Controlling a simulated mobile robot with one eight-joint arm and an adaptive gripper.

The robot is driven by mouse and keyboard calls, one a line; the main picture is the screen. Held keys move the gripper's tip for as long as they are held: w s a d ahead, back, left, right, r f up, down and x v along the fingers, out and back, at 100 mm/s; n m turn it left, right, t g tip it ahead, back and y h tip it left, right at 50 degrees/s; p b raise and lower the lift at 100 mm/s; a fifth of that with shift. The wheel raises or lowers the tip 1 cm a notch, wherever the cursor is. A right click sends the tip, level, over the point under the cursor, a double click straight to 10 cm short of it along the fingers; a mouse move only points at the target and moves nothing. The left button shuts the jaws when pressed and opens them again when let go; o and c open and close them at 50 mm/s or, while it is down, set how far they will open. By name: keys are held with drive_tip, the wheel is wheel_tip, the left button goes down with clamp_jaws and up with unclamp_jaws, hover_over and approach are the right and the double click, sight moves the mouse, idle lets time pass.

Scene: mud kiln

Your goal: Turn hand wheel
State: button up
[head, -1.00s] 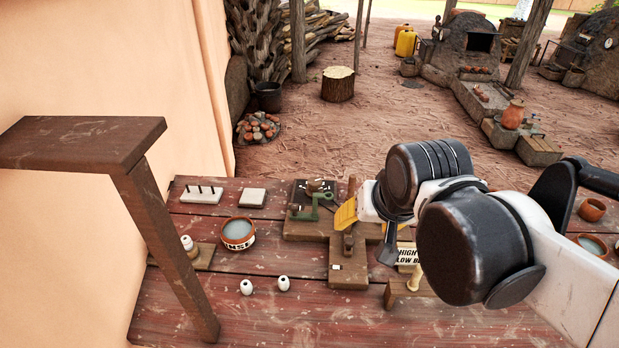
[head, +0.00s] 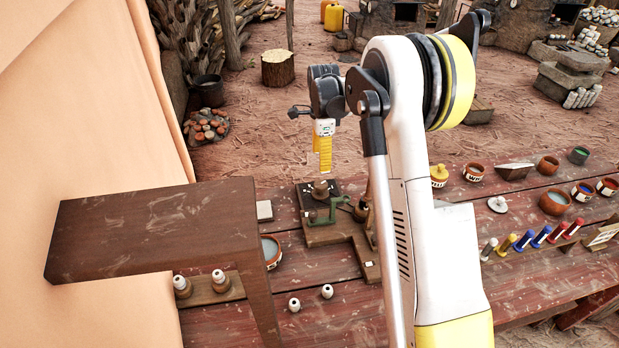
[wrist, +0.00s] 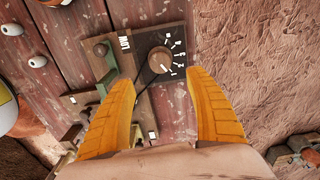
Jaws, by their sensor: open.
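A round brown knob (wrist: 160,60) sits on a black dial plate with white marks; it looks like the hand wheel. In the head view the knob (head: 320,188) stands on the dark plate at the back of a wooden fixture (head: 335,234). A green crank-shaped part (head: 327,212) is beside it. My gripper (head: 322,163) points down above the knob, apart from it. In the wrist view my gripper (wrist: 160,82) shows two yellow fingers spread wide and empty, with the knob between and beyond their tips.
A brown wooden frame (head: 165,225) rises at the left, beside the wall. Small white pieces (head: 327,291), a bowl (head: 271,250) and a pale block (head: 264,211) lie near the fixture. Colored handles (head: 541,236) and pots (head: 555,201) fill the right of the table.

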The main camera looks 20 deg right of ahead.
sight(321, 184)
wheel_tip(321, 184, down, 11)
drive_tip(key=b, duration=0.3)
drive_tip(key=shift+d, duration=0.1)
drive_tip(key=shift+r, duration=0.1)
drive_tip(key=c, duration=1.2)
